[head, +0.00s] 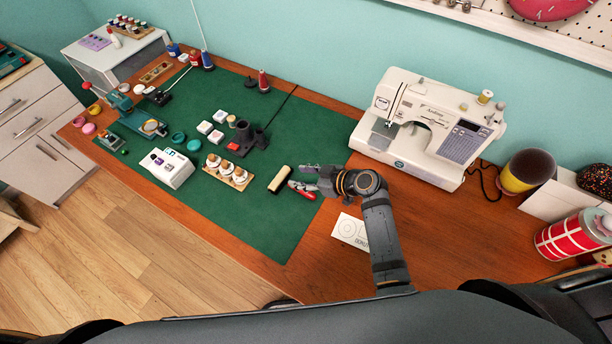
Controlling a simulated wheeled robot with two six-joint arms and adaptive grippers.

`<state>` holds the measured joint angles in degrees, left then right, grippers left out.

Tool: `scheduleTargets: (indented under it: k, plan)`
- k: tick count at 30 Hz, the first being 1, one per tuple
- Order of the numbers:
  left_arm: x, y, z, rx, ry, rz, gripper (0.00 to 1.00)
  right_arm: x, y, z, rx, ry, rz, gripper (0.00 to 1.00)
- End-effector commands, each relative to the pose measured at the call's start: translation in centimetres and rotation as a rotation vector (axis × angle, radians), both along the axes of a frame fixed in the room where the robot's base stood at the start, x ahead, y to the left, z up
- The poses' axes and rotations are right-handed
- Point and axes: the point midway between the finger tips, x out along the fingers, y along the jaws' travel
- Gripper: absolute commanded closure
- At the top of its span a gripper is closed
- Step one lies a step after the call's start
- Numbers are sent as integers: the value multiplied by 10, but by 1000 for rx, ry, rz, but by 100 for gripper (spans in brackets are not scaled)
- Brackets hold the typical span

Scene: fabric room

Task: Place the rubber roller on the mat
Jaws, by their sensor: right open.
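The rubber roller (279,179) appears as a cream cylinder with a dark end, lying on the green mat (255,232) near its right part. My right gripper (298,177) is open just to the right of the roller, its fingers pointing left. No gap closes on the roller; I cannot tell whether a finger touches it. A red piece (304,192) shows at the lower finger; whether it belongs to the roller is unclear. My left gripper is out of view.
A wooden rack of white-capped jars (228,172) stands left of the roller. A white sewing machine (428,125) is behind and right of my arm. A white card (352,230) lies beside the arm. The mat's front right part is clear.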

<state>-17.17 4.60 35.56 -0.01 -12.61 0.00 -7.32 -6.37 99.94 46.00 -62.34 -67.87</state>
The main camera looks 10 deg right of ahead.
Motion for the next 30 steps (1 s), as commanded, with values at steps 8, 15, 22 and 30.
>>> scheduleTargets:
  k: [8, 15, 22, 30]
  plan:
    - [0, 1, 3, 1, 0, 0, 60, -20, -29, 29, -9, -5, 2, 55]
    - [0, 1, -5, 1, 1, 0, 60, -49, -68, 59, -8, -3, 4, 55]
    - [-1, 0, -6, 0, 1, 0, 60, -59, -81, 72, -2, -2, 2, 55]
    - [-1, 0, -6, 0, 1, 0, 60, -60, -83, 75, 2, -1, 1, 55]
